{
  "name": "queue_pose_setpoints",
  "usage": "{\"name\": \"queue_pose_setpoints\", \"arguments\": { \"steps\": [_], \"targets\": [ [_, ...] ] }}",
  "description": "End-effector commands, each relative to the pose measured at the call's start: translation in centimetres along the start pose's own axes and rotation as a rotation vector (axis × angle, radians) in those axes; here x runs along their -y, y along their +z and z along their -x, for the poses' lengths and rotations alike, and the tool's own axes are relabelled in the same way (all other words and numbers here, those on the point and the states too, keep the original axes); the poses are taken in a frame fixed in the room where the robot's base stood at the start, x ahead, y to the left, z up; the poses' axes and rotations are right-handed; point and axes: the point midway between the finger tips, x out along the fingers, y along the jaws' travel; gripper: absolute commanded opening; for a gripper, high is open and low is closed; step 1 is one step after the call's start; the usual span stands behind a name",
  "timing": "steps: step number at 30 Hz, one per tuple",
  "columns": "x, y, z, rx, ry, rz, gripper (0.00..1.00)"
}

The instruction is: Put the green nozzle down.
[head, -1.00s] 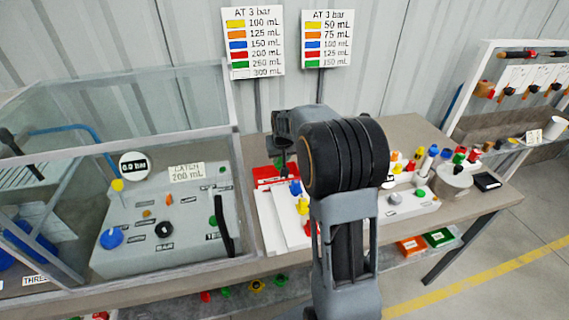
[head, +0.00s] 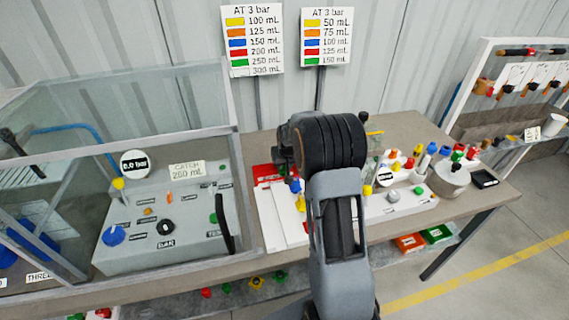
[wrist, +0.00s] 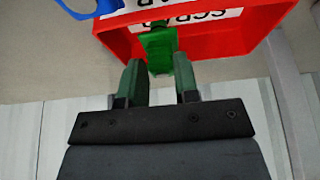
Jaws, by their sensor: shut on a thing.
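The green nozzle (wrist: 158,48) is at the fingertips of my gripper (wrist: 159,68) in the wrist view. My gripper is shut on it. The nozzle appears over the red bin (wrist: 210,45), which has a white label that seems to read "SCRAP". I cannot tell whether the nozzle touches the bin.
A white tray (head: 283,222) with coloured nozzles lies beside the bin. More coloured nozzles and a grey round pot (head: 449,181) stand to the right on the bench. A glass-walled test cabinet (head: 150,235) stands at left. A blue thing (wrist: 90,8) shows near the bin.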

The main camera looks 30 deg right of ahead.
Motion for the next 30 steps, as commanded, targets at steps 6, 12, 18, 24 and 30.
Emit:
{"name": "queue_pose_setpoints", "arguments": {
  "steps": [6, 12, 18, 24, 30],
  "targets": [
    [0.0, 0.1, -0.3, 0.000, 0.000, 0.000, 0.31],
    [0.0, 0.1, -0.2, 0.000, 0.000, 0.000, 0.50],
    [0.0, 0.1, -0.2, 0.000, 0.000, 0.000, 0.54],
    [0.0, -0.1, 0.5, -0.002, 0.000, 0.000, 0.54],
    [0.0, -0.1, 3.8, -0.005, 0.001, 0.000, 0.54]
  ]
}}
